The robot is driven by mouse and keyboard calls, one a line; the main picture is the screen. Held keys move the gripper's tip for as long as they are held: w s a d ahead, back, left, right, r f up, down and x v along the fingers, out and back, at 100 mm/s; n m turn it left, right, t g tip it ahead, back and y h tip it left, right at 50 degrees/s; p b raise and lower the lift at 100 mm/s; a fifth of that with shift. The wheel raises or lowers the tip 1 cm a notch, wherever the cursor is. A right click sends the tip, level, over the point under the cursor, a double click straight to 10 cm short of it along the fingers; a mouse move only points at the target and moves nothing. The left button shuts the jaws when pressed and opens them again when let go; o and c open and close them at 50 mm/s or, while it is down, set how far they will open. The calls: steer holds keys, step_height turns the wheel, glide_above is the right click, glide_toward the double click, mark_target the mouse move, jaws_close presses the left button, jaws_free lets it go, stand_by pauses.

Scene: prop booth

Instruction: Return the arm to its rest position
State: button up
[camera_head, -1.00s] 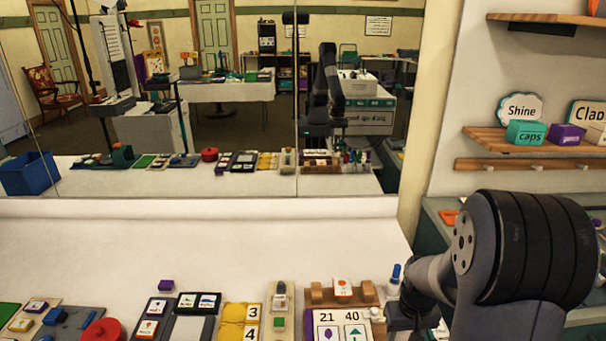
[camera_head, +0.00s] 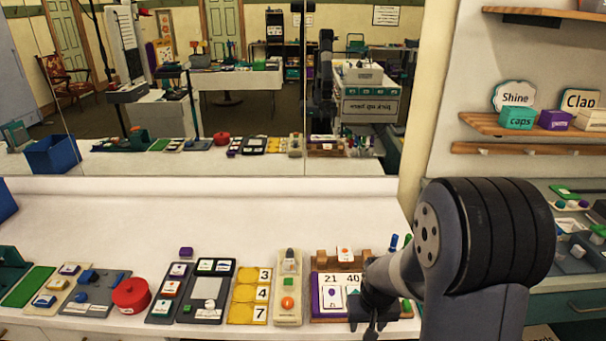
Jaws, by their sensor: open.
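My arm (camera_head: 490,250) fills the lower right, with its thick dark ribbed joint nearest the camera. My gripper (camera_head: 371,328) hangs from its grey wrist at the bottom, just in front of the right end of a purple-edged board with the numbers 21 and 40 (camera_head: 318,301). Its small dark fingers are open, and I see nothing held between them. I cannot tell whether the fingers touch the table or the board. My arm's ribbed joint hides part of the area behind it.
Shelves (camera_head: 530,125) and another counter (camera_head: 570,189) stand at right.

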steer(key=shift+s+r, duration=1.15)
steer(key=shift+s, duration=0.15)
